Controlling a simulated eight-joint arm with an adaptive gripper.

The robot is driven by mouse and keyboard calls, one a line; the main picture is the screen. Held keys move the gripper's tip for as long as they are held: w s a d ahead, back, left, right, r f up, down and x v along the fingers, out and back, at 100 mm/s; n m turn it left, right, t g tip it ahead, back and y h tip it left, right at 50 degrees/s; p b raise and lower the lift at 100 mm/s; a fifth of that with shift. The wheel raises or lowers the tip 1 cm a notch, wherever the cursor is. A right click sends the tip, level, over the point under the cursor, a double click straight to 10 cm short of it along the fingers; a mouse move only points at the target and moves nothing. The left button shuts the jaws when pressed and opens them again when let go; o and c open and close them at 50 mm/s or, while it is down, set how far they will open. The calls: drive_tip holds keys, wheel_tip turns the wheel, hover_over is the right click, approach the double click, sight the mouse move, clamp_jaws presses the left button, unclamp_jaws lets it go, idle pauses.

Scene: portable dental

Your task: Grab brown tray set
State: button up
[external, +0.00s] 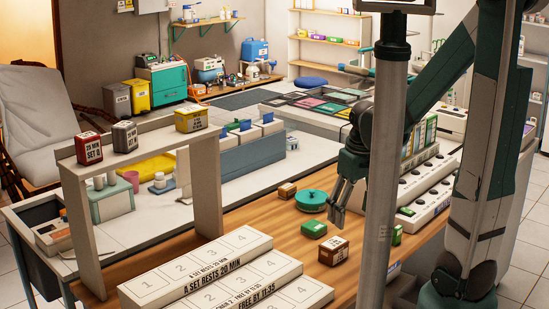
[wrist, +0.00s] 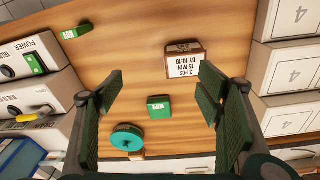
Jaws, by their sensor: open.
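A brown box-like set (external: 333,251) with a white label stands on the wooden table in the external view. In the wrist view the same brown set (wrist: 184,62) lies ahead of my fingers, slightly right of centre, with printed text on its label. My gripper (external: 346,203) points down above the table, behind the brown set in the external view. In the wrist view my gripper (wrist: 158,88) is open with nothing between its fingers. A second, smaller brown block (external: 287,190) is farther back, beside a teal round lid.
A green block (external: 314,229) and the teal lid (external: 311,201) sit near my gripper. Long white numbered trays (external: 205,265) lie at the front left. White power strips (wrist: 30,65) border the wood on the wrist view's left.

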sight(334, 242)
drive_tip(key=shift+n+g, duration=0.6)
drive_tip(key=shift+n, duration=0.1)
drive_tip(key=a, duration=0.1)
drive_tip(key=a+f+p, duration=0.2)
drive_tip(key=shift+s+a, duration=0.15)
drive_tip(key=shift+a, duration=0.15)
drive_tip(key=shift+s+a+f+n+h+p, duration=0.2)
drive_tip(key=shift+a+f+n+h+p, duration=0.1)
drive_tip(key=shift+a+f, duration=0.3)
drive_tip(key=shift+f, duration=0.15)
drive_tip(key=shift+f+b, duration=0.3)
drive_tip(key=shift+f, duration=0.9)
drive_tip(key=shift+s+a+f+b, duration=0.15)
drive_tip(key=shift+f+b, duration=0.2)
drive_tip(key=shift+f, duration=0.95)
drive_tip(key=shift+s+d+f+b, duration=0.1)
drive_tip(key=shift+f+b, duration=0.25)
drive_tip(key=shift+f, duration=0.95)
